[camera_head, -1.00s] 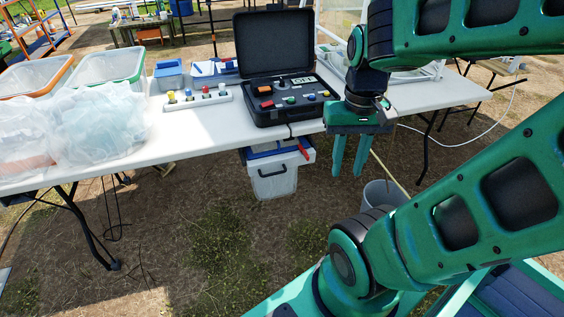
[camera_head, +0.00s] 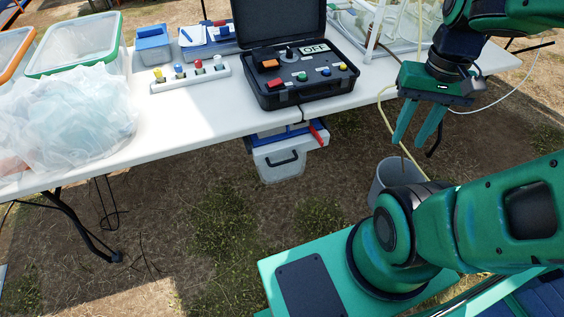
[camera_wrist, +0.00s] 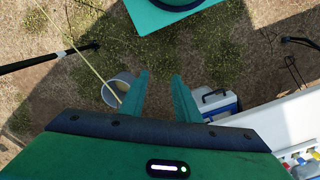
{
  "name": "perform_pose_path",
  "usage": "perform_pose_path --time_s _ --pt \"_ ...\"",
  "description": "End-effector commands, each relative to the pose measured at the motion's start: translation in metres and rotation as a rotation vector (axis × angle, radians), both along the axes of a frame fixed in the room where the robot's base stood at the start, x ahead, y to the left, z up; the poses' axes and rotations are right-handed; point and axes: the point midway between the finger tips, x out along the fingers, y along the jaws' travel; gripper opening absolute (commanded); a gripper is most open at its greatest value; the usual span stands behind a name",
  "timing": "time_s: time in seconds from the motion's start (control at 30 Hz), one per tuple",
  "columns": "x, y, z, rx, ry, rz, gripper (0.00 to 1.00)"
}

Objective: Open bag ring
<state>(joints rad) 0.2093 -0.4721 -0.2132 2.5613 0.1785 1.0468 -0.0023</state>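A clear plastic bag (camera_head: 75,112) with pale bluish contents stands at the left of the white table. Its top looks crumpled, and I cannot make out a separate ring on it. My gripper (camera_head: 416,143) hangs at the right, beyond the table's front edge and above a grey bucket, far from the bag. Its two green fingers point down, apart, with nothing between them. In the wrist view my gripper (camera_wrist: 160,78) also shows its fingers apart and empty over the ground.
The white table (camera_head: 185,115) carries a black control case (camera_head: 300,88), a strip of colour-capped bottles (camera_head: 190,76), blue boxes (camera_head: 154,45) and a green-rimmed bin (camera_head: 75,45). A grey bucket (camera_head: 388,182) and a white-and-blue cooler (camera_head: 280,162) stand on the ground.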

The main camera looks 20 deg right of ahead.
Motion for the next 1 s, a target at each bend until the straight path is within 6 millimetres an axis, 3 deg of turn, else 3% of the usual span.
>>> perform_pose_path --time_s 0.03,0.17,0.47,0.77,1.0 --pt "-0.008 0.000 0.004 0.000 -0.012 -0.002 0.29" --pt "0.002 -0.005 0.000 0.004 0.010 0.010 0.29" --pt "0.057 -0.022 -0.035 0.072 0.102 0.087 0.29" --pt "0.109 -0.028 -0.098 0.220 0.162 0.166 0.29" --pt "0.141 -0.025 -0.160 0.384 0.167 0.215 0.29"
